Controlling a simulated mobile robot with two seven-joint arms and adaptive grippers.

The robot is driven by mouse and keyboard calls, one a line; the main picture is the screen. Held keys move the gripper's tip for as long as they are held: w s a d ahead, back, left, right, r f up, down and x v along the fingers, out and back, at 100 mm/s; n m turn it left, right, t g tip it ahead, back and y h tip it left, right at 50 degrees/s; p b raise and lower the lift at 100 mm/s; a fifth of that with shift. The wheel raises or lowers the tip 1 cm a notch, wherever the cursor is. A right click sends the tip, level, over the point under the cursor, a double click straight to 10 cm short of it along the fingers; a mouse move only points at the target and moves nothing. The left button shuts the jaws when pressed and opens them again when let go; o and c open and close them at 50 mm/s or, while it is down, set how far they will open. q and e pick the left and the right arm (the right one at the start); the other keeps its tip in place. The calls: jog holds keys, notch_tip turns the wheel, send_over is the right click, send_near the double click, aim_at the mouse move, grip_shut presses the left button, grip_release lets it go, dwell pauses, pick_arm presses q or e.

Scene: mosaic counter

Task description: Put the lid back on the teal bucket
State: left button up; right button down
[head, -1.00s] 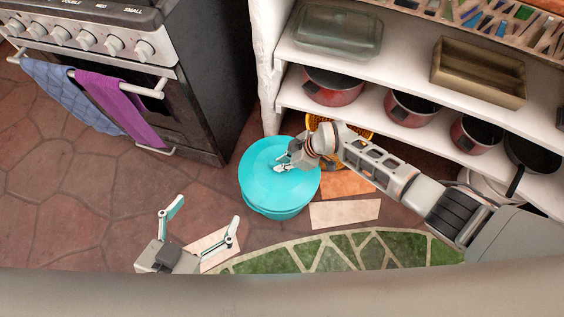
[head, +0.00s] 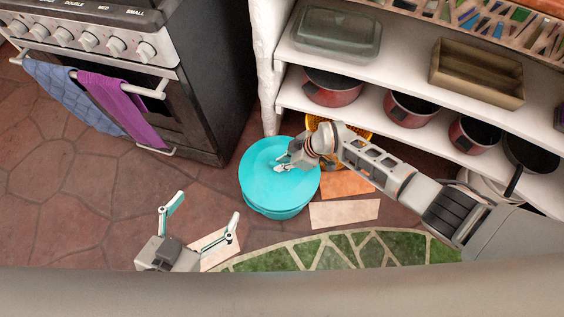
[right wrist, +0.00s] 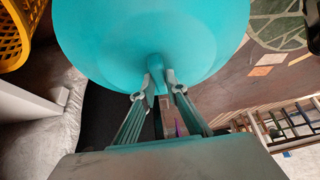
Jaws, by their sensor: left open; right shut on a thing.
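The round teal lid (head: 262,182) is over the teal bucket (head: 278,212) on the floor and hides its opening in the head view. Only a strip of the bucket's side shows below the lid's front edge. I cannot tell whether the lid touches the rim all round. My right gripper (head: 281,164) is shut on the lid's knob. In the right wrist view the fingers (right wrist: 160,80) pinch the knob and the lid (right wrist: 150,38) fills the upper middle. My left gripper (head: 208,207) is open and empty, left of and nearer than the bucket.
A yellow basket (head: 318,122) stands close behind the bucket, partly hidden by my right arm. White shelves (head: 375,118) with red pots (head: 408,108) are behind and to the right. The oven (head: 190,110) is at the left. Tiled floor (head: 90,205) lies clear at the left.

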jog(key=shift+f, duration=0.35)
dwell(0.3)
jog(key=shift+f, duration=0.15)
dwell(0.6)
jog(key=shift+s+f, duration=0.1)
jog(key=c, duration=1.9)
grip_release()
jog(key=o, duration=0.4)
jog(key=shift+o, duration=0.2)
